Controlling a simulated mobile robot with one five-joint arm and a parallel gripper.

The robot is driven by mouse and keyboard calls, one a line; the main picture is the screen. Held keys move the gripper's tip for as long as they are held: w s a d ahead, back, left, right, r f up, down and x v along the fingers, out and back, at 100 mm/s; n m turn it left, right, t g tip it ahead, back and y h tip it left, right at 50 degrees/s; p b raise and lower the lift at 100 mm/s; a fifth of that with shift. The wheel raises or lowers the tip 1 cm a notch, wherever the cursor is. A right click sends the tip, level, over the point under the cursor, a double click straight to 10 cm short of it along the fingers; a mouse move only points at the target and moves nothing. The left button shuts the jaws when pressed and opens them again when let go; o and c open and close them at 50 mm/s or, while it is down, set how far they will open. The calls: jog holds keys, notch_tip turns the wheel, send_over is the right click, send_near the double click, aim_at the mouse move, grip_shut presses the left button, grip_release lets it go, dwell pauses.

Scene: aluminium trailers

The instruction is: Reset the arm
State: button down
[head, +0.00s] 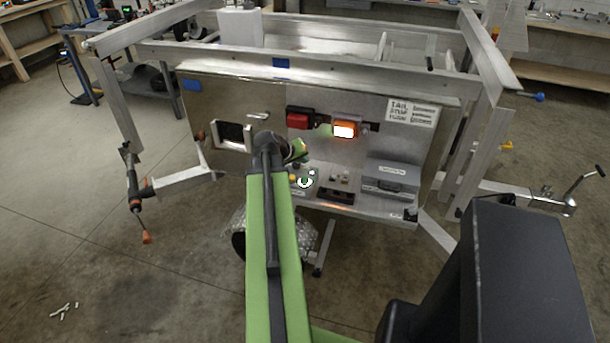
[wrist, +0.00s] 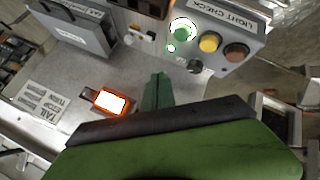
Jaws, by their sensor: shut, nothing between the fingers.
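My arm reaches forward over the floor toward the aluminium trailer panel (head: 240,100). My gripper (head: 300,150) shows small and partly hidden behind the arm's end in the head view, in front of the panel. In the wrist view my gripper (wrist: 158,80) is a pair of green fingers closed together and empty. Its tip appears below the light check box (wrist: 225,25), which has a lit green button (wrist: 183,31), a yellow button (wrist: 209,42) and a dull red button (wrist: 236,51). I cannot tell whether the fingertips touch anything.
The panel carries a lit orange lamp (head: 344,130), an unlit red lamp (head: 299,118), a framed dark opening (head: 233,134) and a grey case (head: 391,178). Metal rails surround it. A clamp with an orange handle (head: 134,195) stands at left. The floor at left is mostly clear.

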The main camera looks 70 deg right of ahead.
jog(key=shift+w, duration=0.1)
jog(key=w+a+r+n+t+p, duration=0.1)
jog(key=w+a+n, duration=0.1)
jog(key=w+a, duration=0.45)
jog(key=w+a+n+t+p, duration=0.15)
jog(key=w+a, duration=0.25)
jog(key=w, duration=0.6)
jog(key=w+a+r+n+t, duration=0.1)
jog(key=w+a, duration=0.4)
jog(key=w, duration=0.3)
jog(key=w+a+n+t+y+p, duration=0.1)
jog(key=w+a+n, duration=0.1)
jog(key=w+a, duration=0.55)
jog(key=w+a+n+t+y+p, duration=0.1)
jog(key=w+a, duration=0.3)
jog(key=a, duration=0.7)
jog(key=a+f+n+y+p, duration=0.1)
jog(key=a+n+y, duration=0.1)
jog(key=a, duration=1.1)
jog(key=a+f+n+y, duration=0.2)
jog(key=a+y, duration=0.1)
jog(key=a, duration=1.1)
jog(key=s+a+g+y, duration=0.1)
jog(key=s+a+g, duration=0.2)
jog(key=s+a, duration=0.2)
jog(key=shift+f+y, duration=0.35)
jog(key=shift+y, duration=0.05)
jog(key=shift+n, duration=0.25)
